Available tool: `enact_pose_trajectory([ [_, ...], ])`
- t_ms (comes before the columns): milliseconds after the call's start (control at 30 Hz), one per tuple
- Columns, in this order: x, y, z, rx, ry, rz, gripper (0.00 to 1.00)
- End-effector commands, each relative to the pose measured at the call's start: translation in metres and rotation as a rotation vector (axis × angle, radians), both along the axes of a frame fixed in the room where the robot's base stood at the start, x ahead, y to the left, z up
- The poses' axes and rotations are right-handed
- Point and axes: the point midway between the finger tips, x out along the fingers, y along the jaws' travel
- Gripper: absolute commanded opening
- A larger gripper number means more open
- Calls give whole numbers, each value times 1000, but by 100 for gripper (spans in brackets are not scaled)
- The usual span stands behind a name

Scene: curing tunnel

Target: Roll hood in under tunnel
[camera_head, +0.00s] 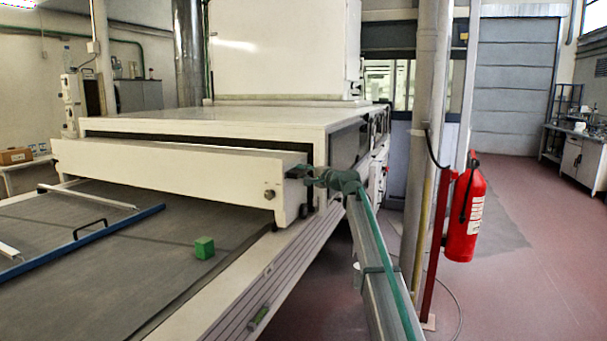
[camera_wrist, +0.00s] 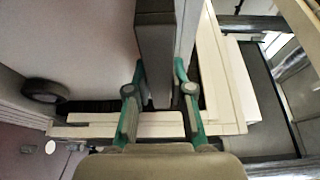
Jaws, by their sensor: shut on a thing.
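The hood (camera_head: 185,175) is a long white box-like beam across the belt, at the mouth of the white tunnel (camera_head: 240,122). A gap shows between the hood's top and the tunnel's dark opening. My gripper (camera_head: 309,173) is at the hood's right end, by a small dark piece (camera_head: 296,171) there. In the wrist view my gripper (camera_wrist: 160,66) has its green fingers on either side of a dark grey bar (camera_wrist: 155,45), shut on it. This bar appears to be the hood's dark end piece; its contact faces are partly hidden.
A post (camera_head: 425,150) and red fire extinguisher (camera_head: 465,215) stand right of my arm. Open red floor (camera_head: 530,270) lies farther right.

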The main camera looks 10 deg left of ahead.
Motion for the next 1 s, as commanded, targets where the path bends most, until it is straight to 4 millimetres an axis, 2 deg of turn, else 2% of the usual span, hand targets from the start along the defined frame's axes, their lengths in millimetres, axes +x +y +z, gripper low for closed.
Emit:
enact_pose_trajectory([
  [233,0,0,0,-1,0,2,0],
  [267,-1,0,0,-1,0,2,25],
  [400,0,0,0,-1,0,2,48],
  [767,-1,-1,0,-1,0,1,48],
  [1000,-13,-17,-1,-1,0,0,48],
])
